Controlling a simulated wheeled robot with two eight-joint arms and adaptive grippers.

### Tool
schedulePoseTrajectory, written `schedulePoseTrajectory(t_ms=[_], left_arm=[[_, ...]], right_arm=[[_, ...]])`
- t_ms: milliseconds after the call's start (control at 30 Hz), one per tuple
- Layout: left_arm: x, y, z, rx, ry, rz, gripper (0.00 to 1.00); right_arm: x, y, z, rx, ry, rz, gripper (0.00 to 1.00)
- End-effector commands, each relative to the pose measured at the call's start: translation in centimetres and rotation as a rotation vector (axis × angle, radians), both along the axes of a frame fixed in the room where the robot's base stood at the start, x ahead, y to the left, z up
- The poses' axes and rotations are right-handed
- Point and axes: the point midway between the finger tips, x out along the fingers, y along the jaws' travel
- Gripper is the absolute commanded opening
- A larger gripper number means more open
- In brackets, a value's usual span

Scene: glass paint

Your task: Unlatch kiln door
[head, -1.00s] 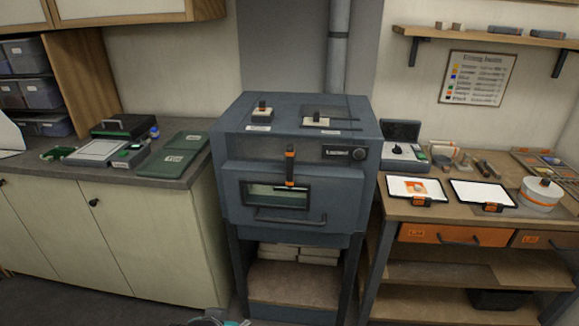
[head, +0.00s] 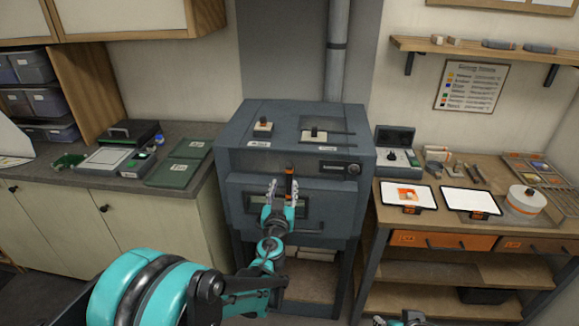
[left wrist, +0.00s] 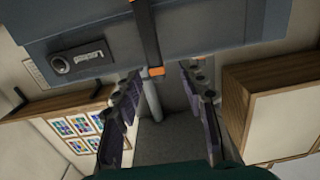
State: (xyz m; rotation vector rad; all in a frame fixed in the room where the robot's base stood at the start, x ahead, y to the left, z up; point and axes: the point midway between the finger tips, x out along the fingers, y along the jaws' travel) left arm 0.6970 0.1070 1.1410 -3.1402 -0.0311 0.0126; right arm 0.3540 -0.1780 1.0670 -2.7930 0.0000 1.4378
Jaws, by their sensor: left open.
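The kiln (head: 225,165) is a dark blue-grey box on a stand, with its front door (head: 236,190) closed. The latch (head: 289,178) is an upright black bar with orange on it, at the top of the door. My left gripper (head: 283,190) is open in front of the door, its fingers pointing up at the latch and hiding much of the window. In the left wrist view the latch (left wrist: 150,45) shows above the gap between the open fingers (left wrist: 160,82), its orange end near that gap; contact is not clear. A piece of my right arm shows at the bottom edge.
The door's handle bar (head: 306,231) is below the window. A knob (head: 352,170) sits right of the latch. A wooden bench (head: 400,216) with tablets stands close on the right, a grey counter (head: 118,184) on the left. The kiln top holds two small knobbed plates.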

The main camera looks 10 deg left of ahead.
Motion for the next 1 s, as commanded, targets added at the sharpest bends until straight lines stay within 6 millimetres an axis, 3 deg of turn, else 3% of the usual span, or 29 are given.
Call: schedulePoseTrajectory(t_ms=[167, 600, 967, 1000], left_arm=[[1.2, -0.8, -0.4, -0.001, -0.008, -0.022, 0.41], [7.6, -0.7, -0.4, -0.001, -0.007, -0.021, 0.41], [8.2, -0.7, -0.3, -0.001, -0.007, -0.02, 0.41], [8.2, -0.7, -0.3, -0.001, -0.007, -0.02, 0.31]], right_arm=[[0.0, 0.0, 0.1, 0.0, 0.0, 0.0, 0.4], [0.0, 0.0, -0.9, 0.0, 0.0, 0.0, 0.4], [0.0, 0.0, -0.9, 0.0, 0.0, 0.0, 0.4], [0.0, 0.0, -0.9, 0.0, 0.0, 0.0, 0.4]])
